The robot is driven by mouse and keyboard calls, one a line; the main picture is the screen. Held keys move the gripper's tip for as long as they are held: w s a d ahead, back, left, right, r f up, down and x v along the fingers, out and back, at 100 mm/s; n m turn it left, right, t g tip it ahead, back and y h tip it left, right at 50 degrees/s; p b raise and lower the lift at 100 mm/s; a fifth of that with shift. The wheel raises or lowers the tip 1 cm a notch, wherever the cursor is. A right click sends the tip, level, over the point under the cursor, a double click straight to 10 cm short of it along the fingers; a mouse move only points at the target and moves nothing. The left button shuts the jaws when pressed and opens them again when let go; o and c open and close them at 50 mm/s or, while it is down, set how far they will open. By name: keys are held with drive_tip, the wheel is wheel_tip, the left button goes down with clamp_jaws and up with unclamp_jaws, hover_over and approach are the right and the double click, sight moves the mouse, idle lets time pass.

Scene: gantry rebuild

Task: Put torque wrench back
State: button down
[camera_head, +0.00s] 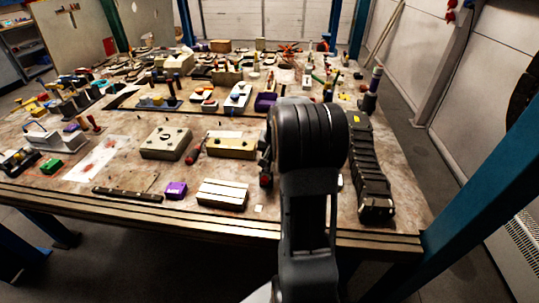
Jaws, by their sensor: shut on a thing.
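My arm (309,135) reaches up over the front right of the workbench, and its thick dark wrist covers what lies behind it. My gripper is hidden behind the arm, so I cannot see its jaws or anything in them. A small dark part with a red spot (265,180) shows at the arm's left edge; I cannot tell what it belongs to. I cannot pick out the torque wrench for sure. A long thin dark bar (127,195) lies near the bench's front edge at left.
The workbench (110,170) is crowded, most densely at the back. Near the front are a grey block (166,143), a tan block (231,145), a white ribbed block (222,194) and a purple box (176,190). A black ridged strip (369,175) lies right of my arm. A blue post (485,200) stands at right.

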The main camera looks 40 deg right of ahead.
drive_tip(key=c, duration=0.8)
unclamp_jaws()
drive_tip(key=v, duration=1.3)
drive_tip(key=shift+s+r, duration=0.1)
drive_tip(key=shift+r, duration=0.3)
drive_tip(key=s+a+f+n, duration=0.1)
drive_tip(key=s+a+n, duration=0.2)
drive_tip(key=a, duration=0.5)
drive_tip(key=s+a+f+n, duration=0.2)
drive_tip(key=s+a+n, duration=0.1)
drive_tip(key=s+a, duration=0.3)
drive_tip(key=s+a+f+n+p, duration=0.1)
drive_tip(key=s+a+n, duration=0.2)
drive_tip(key=a, duration=0.6)
drive_tip(key=shift+s+a+f, duration=0.1)
drive_tip(key=shift+s+a, duration=0.05)
drive_tip(key=shift+s, duration=0.35)
drive_tip(key=shift+s+a+f, duration=0.1)
drive_tip(key=shift+s+a, duration=0.05)
drive_tip(key=shift+s, duration=0.3)
